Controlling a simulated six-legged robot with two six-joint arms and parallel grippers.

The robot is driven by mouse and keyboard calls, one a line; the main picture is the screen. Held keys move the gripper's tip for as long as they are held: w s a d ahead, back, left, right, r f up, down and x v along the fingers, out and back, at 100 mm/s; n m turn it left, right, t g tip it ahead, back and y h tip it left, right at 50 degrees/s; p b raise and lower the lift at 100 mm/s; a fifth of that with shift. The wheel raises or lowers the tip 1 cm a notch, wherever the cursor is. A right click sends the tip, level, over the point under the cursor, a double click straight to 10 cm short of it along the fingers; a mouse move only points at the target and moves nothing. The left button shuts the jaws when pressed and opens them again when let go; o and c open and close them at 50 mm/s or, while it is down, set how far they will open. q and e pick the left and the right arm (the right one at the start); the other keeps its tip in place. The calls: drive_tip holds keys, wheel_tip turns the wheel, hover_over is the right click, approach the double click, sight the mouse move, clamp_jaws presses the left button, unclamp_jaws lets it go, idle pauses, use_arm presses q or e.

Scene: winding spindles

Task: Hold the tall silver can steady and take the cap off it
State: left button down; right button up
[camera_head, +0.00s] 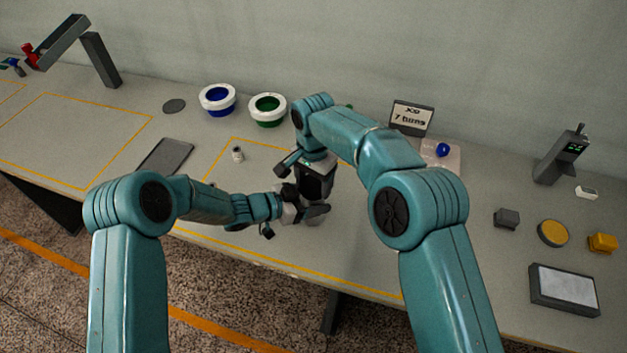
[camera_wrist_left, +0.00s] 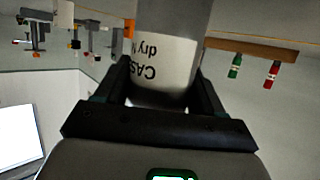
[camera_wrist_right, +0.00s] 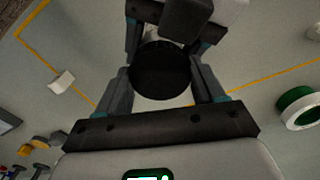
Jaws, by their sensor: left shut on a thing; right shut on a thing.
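The tall silver can (camera_wrist_left: 172,62) stands between the fingers of my left gripper (camera_wrist_left: 163,85) in the left wrist view, with a white label band bearing dark print. My left gripper is shut on its side; in the head view it (camera_head: 308,212) comes in from the left, and the can is mostly hidden there. The dark round cap (camera_wrist_right: 160,72) shows from above in the right wrist view, between the fingers of my right gripper (camera_wrist_right: 163,80). My right gripper is shut on the cap, above my left gripper. Whether the cap is still seated on the can is hidden.
A white-and-blue ring bowl (camera_head: 217,100) and a white-and-green one (camera_head: 268,110) stand behind. A small pale cylinder (camera_head: 237,154) and a dark flat plate (camera_head: 165,157) lie to the left. A "7 turns" sign (camera_head: 410,117) stands behind right. The front table strip is clear.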

drive_tip(key=shift+n, duration=1.2)
drive_tip(key=o, duration=1.2)
drive_tip(key=shift+c, duration=0.2)
wheel_tip(320, 180, up, 4)
drive_tip(key=shift+r, duration=0.4)
drive_tip(key=shift+c, duration=0.3)
wheel_tip(320, 180, up, 3)
drive_tip(key=m, duration=0.3)
drive_tip(key=shift+f, duration=0.1)
wheel_tip(320, 180, down, 8)
drive_tip(key=shift+r, duration=0.2)
